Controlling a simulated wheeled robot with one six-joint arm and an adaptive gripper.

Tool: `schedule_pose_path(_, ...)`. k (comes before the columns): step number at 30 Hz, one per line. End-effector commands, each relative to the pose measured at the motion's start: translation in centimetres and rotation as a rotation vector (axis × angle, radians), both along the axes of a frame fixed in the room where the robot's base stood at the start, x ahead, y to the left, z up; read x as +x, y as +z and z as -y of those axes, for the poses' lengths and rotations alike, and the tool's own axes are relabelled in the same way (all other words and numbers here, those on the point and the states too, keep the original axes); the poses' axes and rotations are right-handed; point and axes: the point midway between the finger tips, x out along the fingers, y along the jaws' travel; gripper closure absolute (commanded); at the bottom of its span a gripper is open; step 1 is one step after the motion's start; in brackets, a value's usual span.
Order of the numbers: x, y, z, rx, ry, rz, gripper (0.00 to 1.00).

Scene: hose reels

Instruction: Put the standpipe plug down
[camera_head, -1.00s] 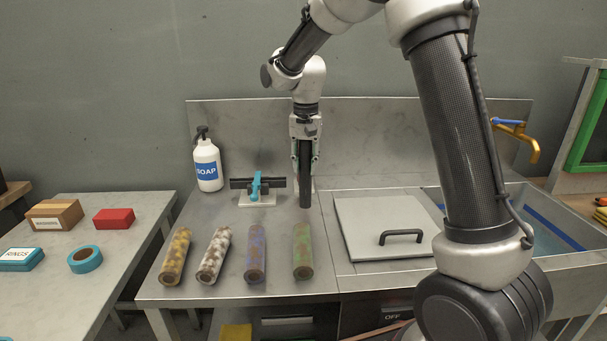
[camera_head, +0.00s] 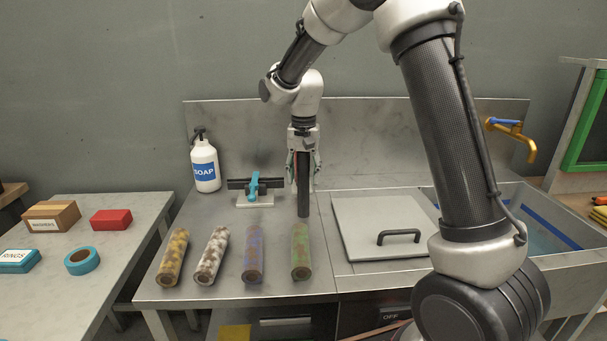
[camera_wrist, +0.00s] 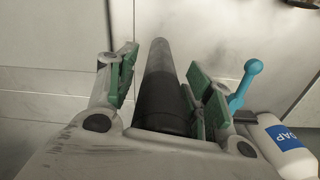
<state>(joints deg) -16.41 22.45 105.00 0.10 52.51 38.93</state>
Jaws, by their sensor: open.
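The standpipe plug, a long dark cylinder (camera_head: 304,190), is upright, with its lower end at the steel counter behind the row of pipes. My gripper (camera_head: 304,172) is around its upper part, pointing down, with its fingers spread. In the wrist view the dark cylinder (camera_wrist: 163,85) runs between the green-padded fingers of my gripper (camera_wrist: 165,85). A clear gap shows on its left. The right finger is close to it, and I cannot tell if they touch.
Several mottled pipes lie in front on the counter, the green one (camera_head: 301,252) nearest. A blue-handled valve (camera_head: 254,187) and soap bottle (camera_head: 205,165) stand to the left. A grey lid with a handle (camera_head: 380,225) and a sink with a brass tap (camera_head: 520,140) are right.

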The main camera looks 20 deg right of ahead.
Motion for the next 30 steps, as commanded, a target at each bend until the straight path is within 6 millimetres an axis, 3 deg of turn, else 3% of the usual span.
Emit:
schedule_pose_path(5,0.1,1.9,0.0,0.001,0.000,0.004,0.49)
schedule_pose_path(12,0.1,7.4,0.0,0.001,0.000,0.005,0.49)
schedule_pose_path(18,0.1,10.9,0.0,0.001,0.000,0.003,0.49)
schedule_pose_path(26,0.0,12.2,0.0,0.000,0.000,0.000,0.49)
schedule_pose_path(30,-1.5,13.4,1.3,0.005,0.016,0.021,0.49)
